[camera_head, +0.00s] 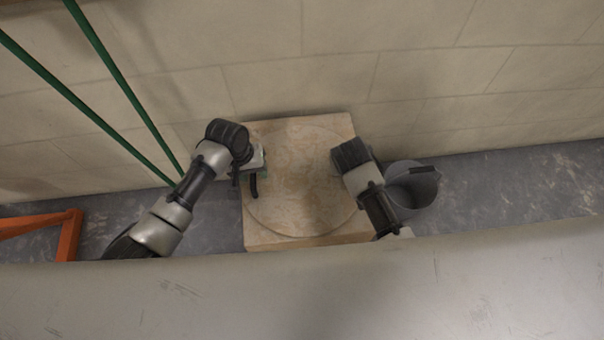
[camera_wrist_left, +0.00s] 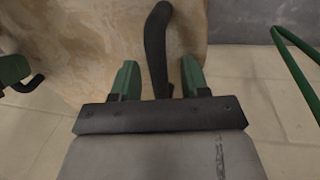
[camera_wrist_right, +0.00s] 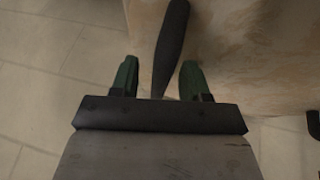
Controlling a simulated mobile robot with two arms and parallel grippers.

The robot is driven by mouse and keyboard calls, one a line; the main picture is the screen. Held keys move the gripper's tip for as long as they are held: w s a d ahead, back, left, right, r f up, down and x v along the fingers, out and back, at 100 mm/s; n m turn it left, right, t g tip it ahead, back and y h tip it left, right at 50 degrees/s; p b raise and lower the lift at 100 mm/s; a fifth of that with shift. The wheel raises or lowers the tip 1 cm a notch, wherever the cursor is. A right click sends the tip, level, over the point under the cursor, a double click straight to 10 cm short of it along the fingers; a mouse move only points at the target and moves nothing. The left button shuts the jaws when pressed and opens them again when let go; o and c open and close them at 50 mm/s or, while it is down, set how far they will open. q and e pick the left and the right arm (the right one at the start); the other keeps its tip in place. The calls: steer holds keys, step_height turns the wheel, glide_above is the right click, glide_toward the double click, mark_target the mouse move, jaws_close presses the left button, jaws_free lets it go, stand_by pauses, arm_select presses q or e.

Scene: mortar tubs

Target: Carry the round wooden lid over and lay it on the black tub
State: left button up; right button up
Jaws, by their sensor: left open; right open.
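The round wooden lid (camera_head: 300,180) lies flat on a square pale block (camera_head: 262,238) of similar colour in the head view. A black curved handle (camera_head: 254,187) shows at its left side. My left gripper (camera_head: 258,166) is at that side, its green fingers open; in the left wrist view the handle (camera_wrist_left: 156,45) passes between them. My right gripper (camera_wrist_right: 160,78) is at the right side, also open, with a black handle (camera_wrist_right: 171,45) between its fingers in the right wrist view. Its fingers are hidden in the head view. I see no clearly black tub.
A dark grey bucket (camera_head: 412,188) stands on the floor right of the block, partly behind my right arm. An orange frame (camera_head: 68,235) and green poles (camera_head: 120,82) are at left. A stone wall is close behind. A broad grey surface (camera_head: 300,295) fills the foreground.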

arm_select(q)
jaws_close()
arm_select(e)
jaws_close()
arm_select(q)
steer(key=shift+r, duration=0.2)
arm_select(e)
steer(key=shift+r, duration=0.15)
